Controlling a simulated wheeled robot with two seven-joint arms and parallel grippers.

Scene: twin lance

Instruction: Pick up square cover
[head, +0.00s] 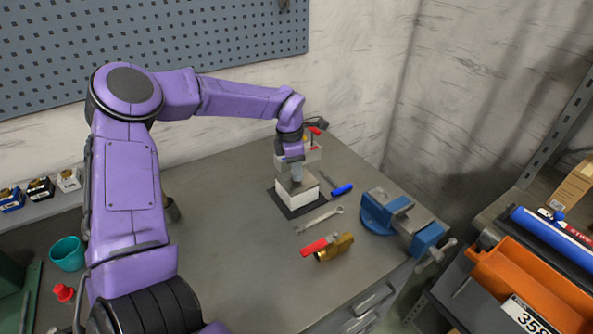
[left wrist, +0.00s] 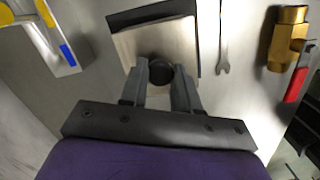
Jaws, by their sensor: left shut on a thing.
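The square cover (left wrist: 184,40) is a pale plate with a round dark knob (left wrist: 160,74), seen from above in the left wrist view. In the head view it shows as the top of a white square box (head: 297,198) on a dark mat (head: 279,203). My left gripper (head: 297,178) points down over it. In the left wrist view the fingers (left wrist: 161,78) are shut on the knob, one on each side. I cannot tell whether the cover is raised off the box. My right gripper is not in view.
A wrench (head: 319,220), a blue-handled tool (head: 342,190) and a brass valve with red handle (head: 335,247) lie near the mat. A blue vise (head: 385,212) stands to the right. A light box with red parts (head: 313,153) stands behind.

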